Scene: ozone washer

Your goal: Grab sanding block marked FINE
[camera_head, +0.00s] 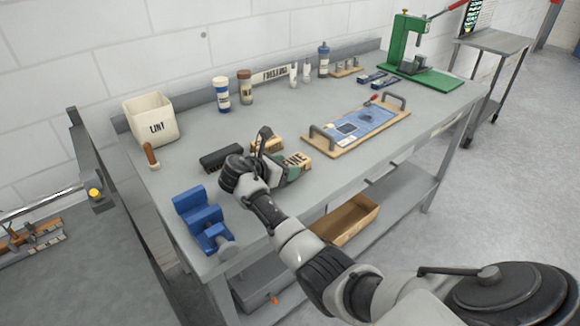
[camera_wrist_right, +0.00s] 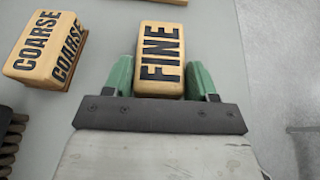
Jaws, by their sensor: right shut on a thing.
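The sanding block marked FINE (camera_wrist_right: 160,58) is a tan block with black lettering. It sits between the two green fingers of my right gripper (camera_wrist_right: 160,82) in the right wrist view. The fingers are shut on its sides. In the head view the FINE block (camera_head: 298,160) shows partly beyond my right gripper (camera_head: 288,171), over the grey bench near its front. Whether it touches the bench I cannot tell. A block marked COARSE (camera_wrist_right: 45,48) lies to its left in the wrist view, apart from the gripper. My left gripper is not in view.
On the grey bench, a black brush-like block (camera_head: 221,157) and a blue vise (camera_head: 204,220) are left of the gripper. A wooden board with handles (camera_head: 358,127) is to the right. A LINT bin (camera_head: 151,120) and bottles (camera_head: 245,88) stand behind.

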